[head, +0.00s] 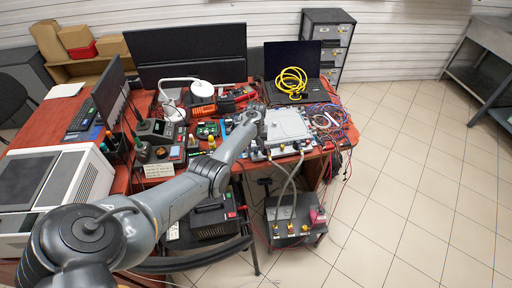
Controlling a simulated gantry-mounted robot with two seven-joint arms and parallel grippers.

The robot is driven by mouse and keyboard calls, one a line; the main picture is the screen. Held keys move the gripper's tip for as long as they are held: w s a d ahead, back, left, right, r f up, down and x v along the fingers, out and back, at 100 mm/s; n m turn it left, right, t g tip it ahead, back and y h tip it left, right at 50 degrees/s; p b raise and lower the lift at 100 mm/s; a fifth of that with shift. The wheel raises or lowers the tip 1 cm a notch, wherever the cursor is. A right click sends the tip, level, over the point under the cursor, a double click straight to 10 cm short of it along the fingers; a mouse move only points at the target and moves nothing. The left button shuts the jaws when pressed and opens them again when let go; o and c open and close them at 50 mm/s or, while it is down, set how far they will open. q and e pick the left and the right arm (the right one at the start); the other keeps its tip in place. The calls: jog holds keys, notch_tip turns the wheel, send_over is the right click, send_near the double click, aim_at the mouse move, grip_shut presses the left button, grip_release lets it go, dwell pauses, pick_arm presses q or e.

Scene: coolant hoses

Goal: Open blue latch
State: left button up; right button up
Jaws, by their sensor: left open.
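My left arm reaches in from the lower left across the bench. My left gripper (256,114) is at its far end, at the left edge of a flat grey device (287,126) on the bench; it is open, but its fingers are small and hard to make out. I cannot tell whether it touches the device. Two grey hoses (290,178) run from the device's front edge down to a dark grey unit (295,215) with small yellow fittings near the floor. I cannot make out a blue latch; it may be hidden or too small. My right gripper is not in view.
The red bench (152,183) is crowded with tools, meters and a white lamp (201,91). A laptop (292,62) with a coiled yellow cable (291,81) stands behind the device. Loose coloured wires (332,125) lie to its right. The tiled floor (410,180) at right is clear.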

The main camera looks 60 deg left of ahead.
aim_at(256, 151)
pick_arm(q)
notch_tip(256, 151, up, 9)
jog(key=p, duration=0.2)
jog(key=shift+f, duration=0.15)
dwell(0.4)
jog(key=s+d+f+m+t+y, duration=0.1)
jog(key=s+d+f+m, duration=0.2)
jog(key=d, duration=0.4)
jog(key=s+d+f+m+y, duration=0.1)
jog(key=s+d+f+m, duration=0.2)
jog(key=d, duration=0.5)
jog(key=s+d+f+m+t+y, duration=0.1)
jog(key=s+d+m, duration=0.2)
jog(key=s+d, duration=0.3)
jog(key=s+d+r+m+t+h, duration=0.1)
jog(key=s+d+r+m+h, duration=0.15)
jog(key=s+d, duration=0.6)
jog(key=s+d+r+m+h, duration=0.1)
jog(key=s+d+r, duration=0.35)
jog(key=d, duration=0.65)
notch_tip(256, 151, up, 27)
jog(key=p, duration=2.7)
jog(key=shift+s+d+f+t, duration=0.15)
jog(key=shift+s+t, duration=0.15)
